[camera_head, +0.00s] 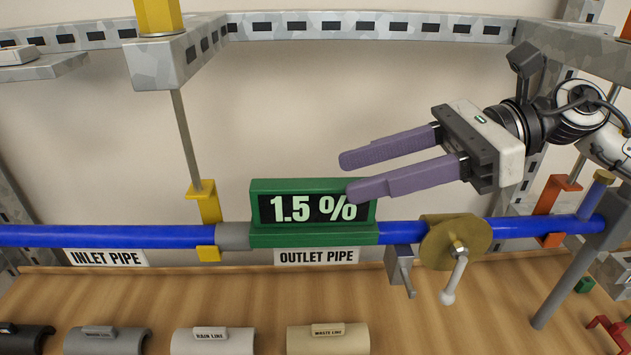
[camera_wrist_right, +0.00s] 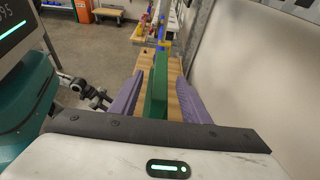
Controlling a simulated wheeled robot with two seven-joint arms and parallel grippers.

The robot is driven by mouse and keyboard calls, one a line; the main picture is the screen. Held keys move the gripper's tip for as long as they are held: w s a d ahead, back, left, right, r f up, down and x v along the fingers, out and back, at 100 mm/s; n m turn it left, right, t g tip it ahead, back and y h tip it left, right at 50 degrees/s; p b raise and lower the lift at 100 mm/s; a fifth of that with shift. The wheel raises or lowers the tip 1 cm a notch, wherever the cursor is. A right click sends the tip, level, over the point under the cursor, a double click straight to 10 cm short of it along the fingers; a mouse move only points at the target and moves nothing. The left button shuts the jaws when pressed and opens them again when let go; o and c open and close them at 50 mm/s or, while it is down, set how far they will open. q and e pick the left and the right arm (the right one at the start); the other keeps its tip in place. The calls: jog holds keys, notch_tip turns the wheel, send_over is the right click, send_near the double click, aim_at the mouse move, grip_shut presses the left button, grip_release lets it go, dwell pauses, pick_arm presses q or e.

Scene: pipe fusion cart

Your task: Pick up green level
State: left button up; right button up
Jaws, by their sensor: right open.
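The green level (camera_head: 312,210) has a black display reading 1.5 %. It sits on top of the pipe run, above the OUTLET PIPE label, beside a grey coupling (camera_head: 233,235). My right gripper (camera_head: 350,175) comes in from the right with its purple fingers apart and empty. Its lower fingertip overlaps the level's upper right corner in the head view. In the right wrist view the green level (camera_wrist_right: 157,92) shows as a long green strip between the open fingers (camera_wrist_right: 161,80), and contact cannot be seen. My left gripper is not in view.
A blue pipe (camera_head: 90,236) runs left, and blue pipe continues right through a brass-coloured disc (camera_head: 455,242) with a handle. A yellow clamp (camera_head: 207,215) hangs on a rod left of the level. Labelled half-pipe pieces (camera_head: 328,338) lie on the wooden top. A perforated rail (camera_head: 370,27) spans above.

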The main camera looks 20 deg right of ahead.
aim_at(316, 182)
jog(key=p+x, duration=0.3)
jog(key=x, duration=0.3)
jog(key=shift+w+a+r, duration=0.1)
jog(key=shift+a, duration=0.3)
jog(key=shift+w, duration=0.1)
grip_shut()
